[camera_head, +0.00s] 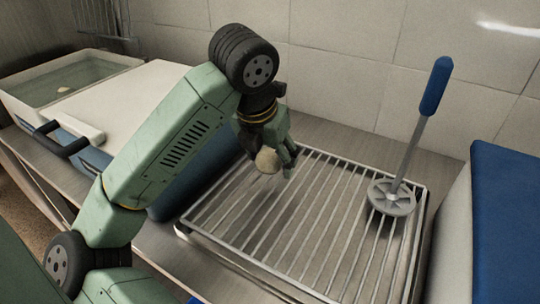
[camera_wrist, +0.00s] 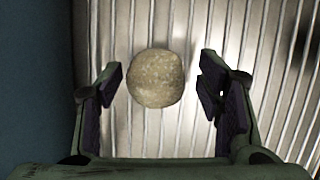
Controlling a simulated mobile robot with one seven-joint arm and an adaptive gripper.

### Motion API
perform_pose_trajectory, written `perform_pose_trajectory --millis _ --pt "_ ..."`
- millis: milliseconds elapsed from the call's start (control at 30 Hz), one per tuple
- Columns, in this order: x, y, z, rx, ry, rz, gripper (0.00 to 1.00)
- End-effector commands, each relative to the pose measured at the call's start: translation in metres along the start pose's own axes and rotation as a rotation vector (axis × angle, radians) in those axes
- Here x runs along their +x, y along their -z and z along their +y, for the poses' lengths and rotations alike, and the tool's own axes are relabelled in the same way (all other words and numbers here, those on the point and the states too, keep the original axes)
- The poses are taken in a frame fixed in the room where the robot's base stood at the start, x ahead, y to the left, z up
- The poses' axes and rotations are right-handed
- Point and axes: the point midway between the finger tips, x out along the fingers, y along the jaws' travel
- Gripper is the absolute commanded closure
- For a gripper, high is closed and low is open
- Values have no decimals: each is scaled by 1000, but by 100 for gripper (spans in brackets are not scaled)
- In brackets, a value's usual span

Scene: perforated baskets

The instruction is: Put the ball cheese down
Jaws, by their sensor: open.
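The ball cheese (camera_head: 267,160) is a pale, roundish lump just by my gripper's fingers over the left part of the metal rack (camera_head: 330,215). In the wrist view the ball cheese (camera_wrist: 156,78) lies between the two fingers, with a gap on both sides. My gripper (camera_wrist: 164,88) is open, and its fingers do not touch the cheese there. In the head view my gripper (camera_head: 270,158) points down at the rack, and part of it hides the cheese's edge. I cannot tell whether the cheese rests on the bars.
A blue-handled tool with a round perforated head (camera_head: 391,197) stands on the rack's right side. A blue and white box (camera_head: 505,215) is at the right. A white-lidded blue cooler (camera_head: 150,95) and a water-filled basin (camera_head: 65,80) are at the left. The rack's middle is clear.

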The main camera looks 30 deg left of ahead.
Motion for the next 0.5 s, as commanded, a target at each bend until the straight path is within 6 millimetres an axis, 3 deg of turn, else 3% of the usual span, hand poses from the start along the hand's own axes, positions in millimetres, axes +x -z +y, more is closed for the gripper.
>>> perform_pose_trajectory --millis 367,500 --pt "-7 -2 0 0 -1 -1 39" --pt "-31 -1 0 1 -5 -2 39"
